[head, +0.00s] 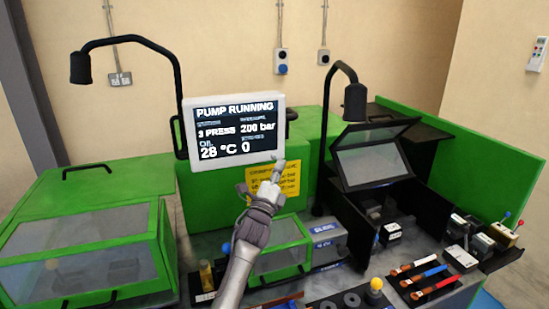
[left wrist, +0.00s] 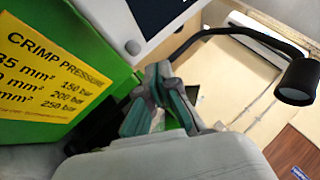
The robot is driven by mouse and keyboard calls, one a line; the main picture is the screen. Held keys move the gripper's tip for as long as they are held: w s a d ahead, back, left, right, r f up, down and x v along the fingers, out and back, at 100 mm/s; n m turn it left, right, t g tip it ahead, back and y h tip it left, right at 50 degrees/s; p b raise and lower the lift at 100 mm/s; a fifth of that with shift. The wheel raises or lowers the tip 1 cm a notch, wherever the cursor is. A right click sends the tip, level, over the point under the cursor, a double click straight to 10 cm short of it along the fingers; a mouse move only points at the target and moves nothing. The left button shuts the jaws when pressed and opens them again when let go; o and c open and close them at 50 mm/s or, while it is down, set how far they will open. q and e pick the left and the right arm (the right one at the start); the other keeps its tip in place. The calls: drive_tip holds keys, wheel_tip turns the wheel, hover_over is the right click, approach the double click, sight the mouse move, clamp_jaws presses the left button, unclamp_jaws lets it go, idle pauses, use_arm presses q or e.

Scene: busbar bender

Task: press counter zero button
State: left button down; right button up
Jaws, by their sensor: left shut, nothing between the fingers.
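The white-framed display (head: 235,130) reads PUMP RUNNING, 3 PRESS, 200 bar, oil 28 °C and a 0 at lower right. In the left wrist view, a small round grey button (left wrist: 133,47) sits on the display's white bezel near its corner. My left gripper (head: 278,168) is shut and empty, with its fingertips at the display's lower right corner. In the left wrist view, the fingers (left wrist: 158,92) are close to the bezel, beside the button. I cannot tell whether they touch it. In the head view, the button is not visible, likely behind the fingertips. My right gripper is not in view.
A yellow crimp pressure sign (head: 289,181) is just below the display. A black lamp (head: 354,100) on a curved arm and a tilted clear guard (head: 372,163) stand to the right. Green-framed covers (head: 85,258) fill the left. Several coloured-handled tools (head: 425,280) lie at lower right.

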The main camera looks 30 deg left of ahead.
use_arm(q)
drive_tip(key=s+d, duration=0.2)
drive_tip(key=shift+s+d+p, duration=0.35)
drive_tip(key=shift+d, duration=0.05)
idle(0.4)
